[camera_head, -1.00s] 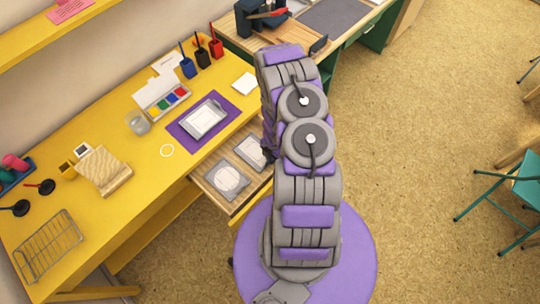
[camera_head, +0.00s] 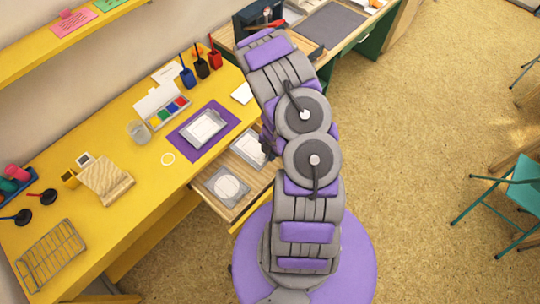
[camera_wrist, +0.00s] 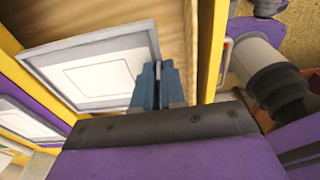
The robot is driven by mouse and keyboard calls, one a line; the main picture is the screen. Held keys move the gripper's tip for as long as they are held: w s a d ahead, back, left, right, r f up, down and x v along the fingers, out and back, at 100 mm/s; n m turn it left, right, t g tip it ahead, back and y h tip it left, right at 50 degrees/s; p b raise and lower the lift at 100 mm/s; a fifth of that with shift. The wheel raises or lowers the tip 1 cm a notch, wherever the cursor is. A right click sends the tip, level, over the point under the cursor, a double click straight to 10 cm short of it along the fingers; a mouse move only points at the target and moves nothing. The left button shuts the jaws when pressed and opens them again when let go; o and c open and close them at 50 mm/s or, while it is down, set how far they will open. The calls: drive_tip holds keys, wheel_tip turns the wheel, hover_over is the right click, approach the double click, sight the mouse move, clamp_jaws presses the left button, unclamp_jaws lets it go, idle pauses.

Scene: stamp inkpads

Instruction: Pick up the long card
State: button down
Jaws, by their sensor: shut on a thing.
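My gripper (camera_wrist: 157,84) is low over the open drawer (camera_head: 219,204), and my arm hides most of it in the head view. In the wrist view its two blue-grey fingers are close together at the right edge of a grey-framed pad with a white face (camera_wrist: 97,72). They appear shut on that edge. In the head view this pad (camera_head: 246,148) is the right one of two in the drawer. I cannot single out a long card for sure; white cards lie on the yellow desk (camera_head: 242,93) and stand near the paint box (camera_head: 168,74).
A second grey pad (camera_head: 226,187) lies in the drawer. Another grey-framed pad (camera_head: 204,128) rests on a purple mat (camera_head: 182,140). A glass (camera_head: 139,131), ink pots (camera_head: 202,68) and a wire rack (camera_head: 50,252) are on the desk. A shelf (camera_head: 85,32) overhangs it.

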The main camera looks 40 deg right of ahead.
drive_tip(key=s, duration=1.8)
drive_tip(key=shift+s, duration=0.3)
